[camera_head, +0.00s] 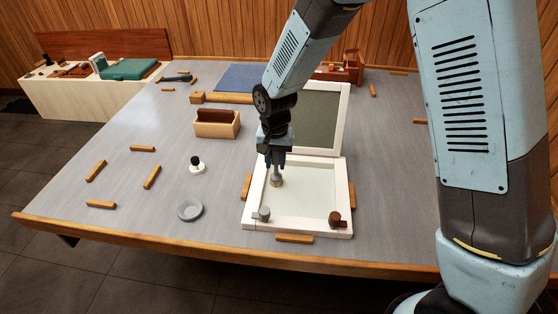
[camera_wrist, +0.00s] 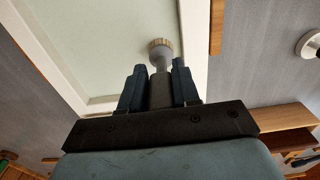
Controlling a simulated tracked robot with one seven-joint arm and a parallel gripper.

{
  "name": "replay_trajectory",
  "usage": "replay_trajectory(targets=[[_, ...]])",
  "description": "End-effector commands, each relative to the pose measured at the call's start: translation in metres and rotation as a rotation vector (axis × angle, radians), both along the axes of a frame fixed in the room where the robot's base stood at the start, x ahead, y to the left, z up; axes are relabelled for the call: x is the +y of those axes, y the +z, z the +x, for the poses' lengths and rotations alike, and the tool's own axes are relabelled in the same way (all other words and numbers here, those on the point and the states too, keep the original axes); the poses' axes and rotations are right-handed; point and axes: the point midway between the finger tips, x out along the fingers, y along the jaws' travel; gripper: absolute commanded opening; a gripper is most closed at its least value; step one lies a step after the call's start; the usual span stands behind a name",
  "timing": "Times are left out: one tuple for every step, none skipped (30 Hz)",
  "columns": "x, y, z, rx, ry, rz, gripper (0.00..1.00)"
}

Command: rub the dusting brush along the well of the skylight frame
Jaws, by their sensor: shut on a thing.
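The white skylight frame (camera_head: 247,208) lies on the table with a pale pane inside its border. It also shows in the wrist view (camera_wrist: 194,45). My gripper (camera_head: 274,160) points down over the frame's left part, shut on the dusting brush (camera_head: 277,181). In the wrist view, my gripper's fingers (camera_wrist: 160,88) clasp the brush's grey handle. The brush's round tan head (camera_wrist: 160,49) shows against the pane, close to the inner edge of one white side. I cannot tell whether the bristles touch. A grey catch and a brown catch sit at the frame's near corners.
A raised dark-panelled sash (camera_head: 322,118) stands behind the frame. Wooden blocks (camera_head: 294,238) lie around the frame. A grey ring (camera_head: 190,210), a black-and-white knob (camera_head: 197,165) and a wooden box (camera_head: 216,128) stand to the left. The table right of the frame is mostly clear.

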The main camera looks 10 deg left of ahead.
Motion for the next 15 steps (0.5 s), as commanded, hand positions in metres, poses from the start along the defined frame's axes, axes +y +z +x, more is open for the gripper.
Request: replay_trajectory(targets=[[0.0, 0.0, 0.0, 0.0, 0.0, 0.0, 0.0], [0.0, 0.0, 0.0, 0.0, 0.0, 0.0, 0.0], [0.0, 0.0, 0.0, 0.0, 0.0, 0.0, 0.0], [0.0, 0.0, 0.0, 0.0, 0.0, 0.0, 0.0], [0.0, 0.001, 0.0, 0.0, 0.0, 0.0, 0.0], [0.0, 0.004, 0.0, 0.0, 0.0, 0.0, 0.0], [0.0, 0.006, 0.0, -0.001, 0.0, 0.001, 0.0], [0.0, 0.009, 0.0, -0.001, 0.0, 0.001, 0.0], [0.0, 0.013, 0.0, -0.002, 0.0, 0.002, 0.0], [0.0, 0.016, 0.0, -0.002, 0.0, 0.002, 0.0], [0.0, 0.019, 0.0, -0.002, 0.0, 0.002, 0.0], [0.0, 0.022, 0.0, -0.001, 0.0, 0.001, 0.0], [0.0, 0.025, 0.0, -0.001, 0.0, 0.001, 0.0], [0.0, 0.028, 0.0, -0.002, 0.0, 0.002, 0.0], [0.0, 0.032, 0.0, -0.002, 0.0, 0.002, 0.0]])
